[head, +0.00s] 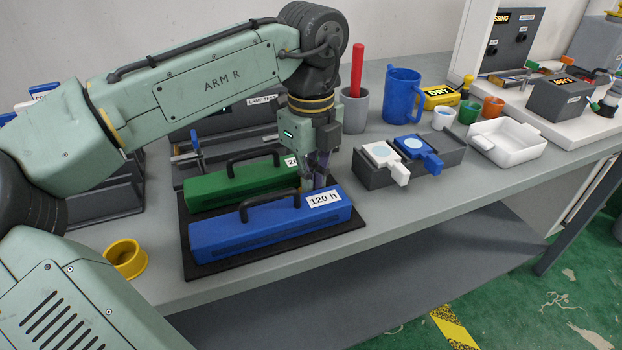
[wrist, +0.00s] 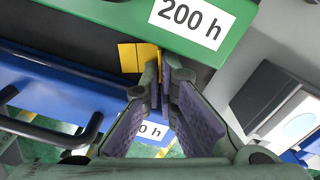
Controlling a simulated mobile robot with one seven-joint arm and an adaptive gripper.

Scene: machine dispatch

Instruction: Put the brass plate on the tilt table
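My gripper (head: 314,186) points down over the gap between a green box and a blue box. In the wrist view its fingertips (wrist: 162,76) are close together, with a thin yellow strip between them. A small flat yellow piece (wrist: 127,57), possibly the brass plate, shows just left of the fingertips against the dark mat. A line divides it, and the left finger covers part of it. I cannot tell whether the fingers clamp it. I cannot identify the tilt table with certainty in these views.
The green box (head: 229,187) and the blue box (head: 270,229), both handled, lie on a dark mat (head: 187,262). A grey block (head: 375,180) carries white and blue pieces.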

